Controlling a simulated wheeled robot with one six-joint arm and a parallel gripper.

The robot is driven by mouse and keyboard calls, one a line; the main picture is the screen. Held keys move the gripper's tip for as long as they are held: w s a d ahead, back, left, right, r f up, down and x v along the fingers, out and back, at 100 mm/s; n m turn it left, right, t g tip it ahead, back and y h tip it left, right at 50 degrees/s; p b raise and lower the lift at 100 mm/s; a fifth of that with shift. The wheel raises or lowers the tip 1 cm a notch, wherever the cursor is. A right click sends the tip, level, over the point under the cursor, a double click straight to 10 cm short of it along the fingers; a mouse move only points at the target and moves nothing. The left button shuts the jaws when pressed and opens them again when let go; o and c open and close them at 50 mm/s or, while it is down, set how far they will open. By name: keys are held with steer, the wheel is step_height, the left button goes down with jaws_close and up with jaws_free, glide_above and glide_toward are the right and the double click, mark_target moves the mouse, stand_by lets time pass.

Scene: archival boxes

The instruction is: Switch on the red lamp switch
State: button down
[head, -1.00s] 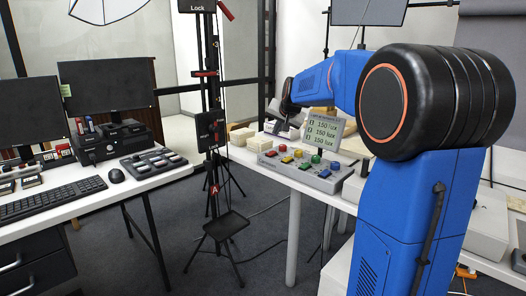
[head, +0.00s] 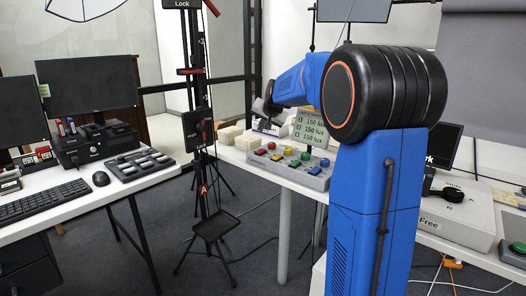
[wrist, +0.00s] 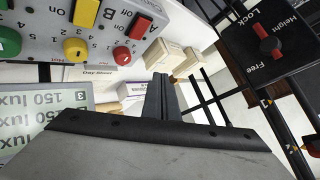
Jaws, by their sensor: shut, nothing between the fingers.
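A grey control panel (head: 252,161) with coloured switches lies on the right-hand table. Its round red knob (head: 271,145) is at the left end of the back row, with a red block switch (head: 260,152) in front of it. I cannot tell whether either is on. My gripper (head: 264,112) is above the table, beyond the panel. In the wrist view my gripper (wrist: 160,92) is shut, empty, and apart from the red knob.
A lux display (head: 310,127) stands just behind the panel. Pale boxes (head: 230,134) lie left of it. A black stand with a Height Lock box (wrist: 266,45) rises close to the table's left edge. The left desk (head: 120,190) holds a keyboard and monitors.

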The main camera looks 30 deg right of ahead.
mark_target(264, 151)
steer(key=shift+w+d+f, duration=0.1)
steer(key=shift+d+f, duration=0.05)
steer(key=shift+f, duration=1)
steer(key=shift+d+f, duration=0.2)
steer(key=shift+f, duration=1)
steer(key=shift+w+d+f, duration=0.1)
steer(key=shift+d+f, duration=0.05)
steer(key=shift+f, duration=1)
steer(key=shift+f, duration=0.2)
steer(key=shift+f, duration=0.25)
steer(key=shift+d+f, duration=0.1)
steer(key=shift+f, duration=0.2)
steer(key=shift+r, duration=0.15)
steer(key=shift+r, duration=0.65)
steer(key=r, duration=0.3)
steer(key=a+r, duration=0.1)
steer(key=r, duration=0.1)
steer(key=shift+s, duration=0.15)
stand_by(0.4)
